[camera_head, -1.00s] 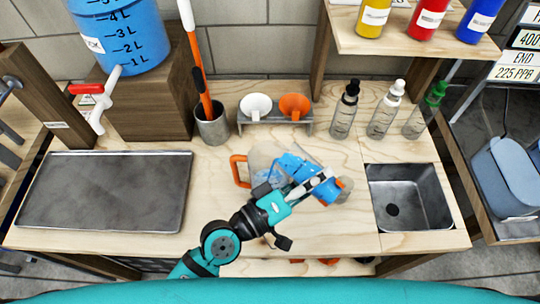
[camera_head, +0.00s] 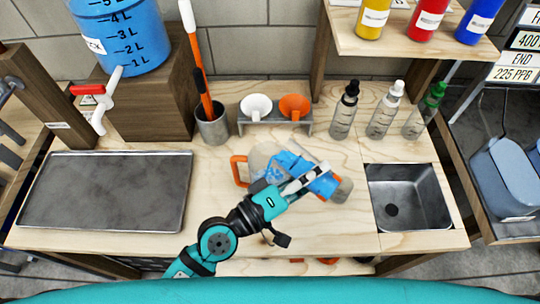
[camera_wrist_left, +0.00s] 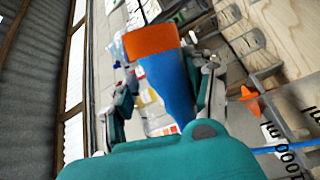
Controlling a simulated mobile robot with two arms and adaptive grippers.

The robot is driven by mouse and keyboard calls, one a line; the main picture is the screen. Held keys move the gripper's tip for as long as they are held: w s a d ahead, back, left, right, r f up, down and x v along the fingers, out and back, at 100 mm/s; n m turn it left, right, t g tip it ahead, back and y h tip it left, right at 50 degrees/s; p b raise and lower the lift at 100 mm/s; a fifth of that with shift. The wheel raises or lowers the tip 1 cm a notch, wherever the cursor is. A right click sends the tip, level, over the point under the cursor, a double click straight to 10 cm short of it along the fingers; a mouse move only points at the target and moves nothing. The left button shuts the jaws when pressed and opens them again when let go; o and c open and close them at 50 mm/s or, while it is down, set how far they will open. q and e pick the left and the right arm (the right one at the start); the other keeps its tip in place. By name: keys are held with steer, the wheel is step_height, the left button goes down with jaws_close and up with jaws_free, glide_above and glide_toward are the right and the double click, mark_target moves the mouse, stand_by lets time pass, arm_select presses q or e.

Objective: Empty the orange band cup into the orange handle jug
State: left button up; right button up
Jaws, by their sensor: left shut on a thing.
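My left gripper (camera_head: 312,178) is shut on the orange band cup (camera_head: 343,191) above the middle of the bench. The cup is clear, steeply tilted, with blue liquid inside. In the left wrist view the cup's orange band (camera_wrist_left: 151,42) and the blue liquid show between the fingers. The orange handle jug (camera_head: 262,158) stands just left of the cup, partly hidden by the gripper and cup. Its orange handle (camera_head: 238,171) points left. Blue shows at the jug; I cannot tell how much is inside it. My right gripper is out of view.
A sink (camera_head: 410,196) lies to the right and a grey tray (camera_head: 105,190) to the left. Behind stand several squeeze bottles (camera_head: 383,110), a holder with white and orange funnels (camera_head: 275,124) and a metal pot (camera_head: 212,127).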

mark_target(300, 154)
arm_select(q)
steer(key=shift+a+r, duration=0.25)
steer(key=shift+r, duration=0.05)
steer(key=shift+w+d+r+n, duration=0.1)
steer(key=shift+w+r+n, duration=0.05)
steer(key=shift+n, duration=0.15)
steer(key=shift+a+r, duration=0.2)
steer(key=shift+r, duration=0.1)
steer(key=shift+w+a+f+n+t+h+b, duration=0.15)
steer(key=shift+n+t+b, duration=0.1)
steer(key=shift+n, duration=0.25)
steer(key=shift+f+n+t+h+b, duration=0.15)
steer(key=shift+n+b, duration=0.1)
steer(key=shift+n, duration=0.25)
stand_by(1.0)
steer(key=shift+w+a+r+n+t, duration=0.3)
steer(key=shift+r+n, duration=0.35)
steer(key=shift+n, duration=0.35)
steer(key=shift+w+a+r+n+t, duration=0.15)
steer(key=shift+r+n+t, duration=0.35)
steer(key=shift+n, duration=0.5)
stand_by(0.9)
steer(key=shift+w+a+r+n+t+b, duration=0.25)
steer(key=shift+r+n+t, duration=0.2)
steer(key=shift+n, duration=0.45)
steer(key=shift+w+a+r+n+t+b, duration=0.1)
steer(key=shift+a+r+n+t+b, duration=0.25)
steer(key=shift+n, duration=0.55)
stand_by(0.4)
